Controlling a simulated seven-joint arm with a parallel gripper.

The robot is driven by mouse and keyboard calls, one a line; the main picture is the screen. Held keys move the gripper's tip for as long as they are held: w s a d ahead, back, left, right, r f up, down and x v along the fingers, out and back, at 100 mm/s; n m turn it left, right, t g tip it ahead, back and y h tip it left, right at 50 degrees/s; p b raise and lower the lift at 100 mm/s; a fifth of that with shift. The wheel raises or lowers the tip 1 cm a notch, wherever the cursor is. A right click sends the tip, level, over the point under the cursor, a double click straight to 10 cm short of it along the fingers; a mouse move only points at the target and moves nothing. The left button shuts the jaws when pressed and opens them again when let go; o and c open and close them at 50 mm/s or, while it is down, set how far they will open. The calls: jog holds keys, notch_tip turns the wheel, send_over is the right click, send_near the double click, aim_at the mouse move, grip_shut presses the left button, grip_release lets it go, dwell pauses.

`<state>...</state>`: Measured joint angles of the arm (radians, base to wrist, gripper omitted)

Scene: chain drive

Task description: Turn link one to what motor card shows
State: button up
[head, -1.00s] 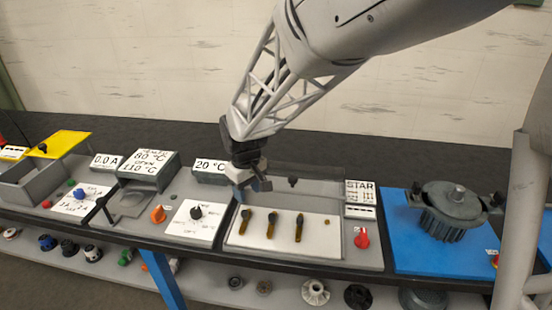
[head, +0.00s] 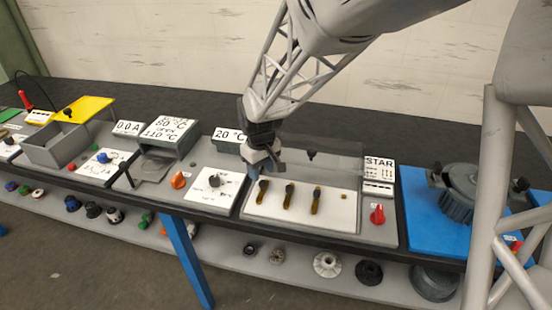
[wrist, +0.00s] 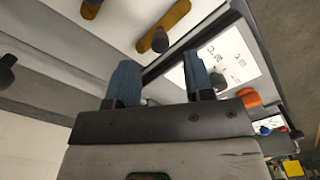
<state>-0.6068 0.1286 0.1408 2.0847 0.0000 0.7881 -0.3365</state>
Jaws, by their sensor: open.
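Three brass links with dark knobs stand in a row on a white panel (head: 335,221): a left one (head: 262,196), a middle one (head: 288,200) and a right one (head: 315,205). All three lie parallel, pointing toward the panel's front edge. The motor card (head: 379,168) reads STAR above a small link diagram, too small to read surely. My gripper (head: 266,172) is open and empty, just above and behind the left link. In the wrist view its blue fingers (wrist: 160,68) are apart, and a link (wrist: 168,28) shows beyond them.
A red knob (head: 377,214) sits right of the panel. To the left are a dial card (head: 204,195) and an orange knob (head: 178,180). A motor on a blue plate (head: 420,215) stands at right.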

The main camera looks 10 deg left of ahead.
aim_at(262, 182)
jog(key=shift+f, duration=2.45)
jog(key=shift+c, duration=0.2)
grip_shut()
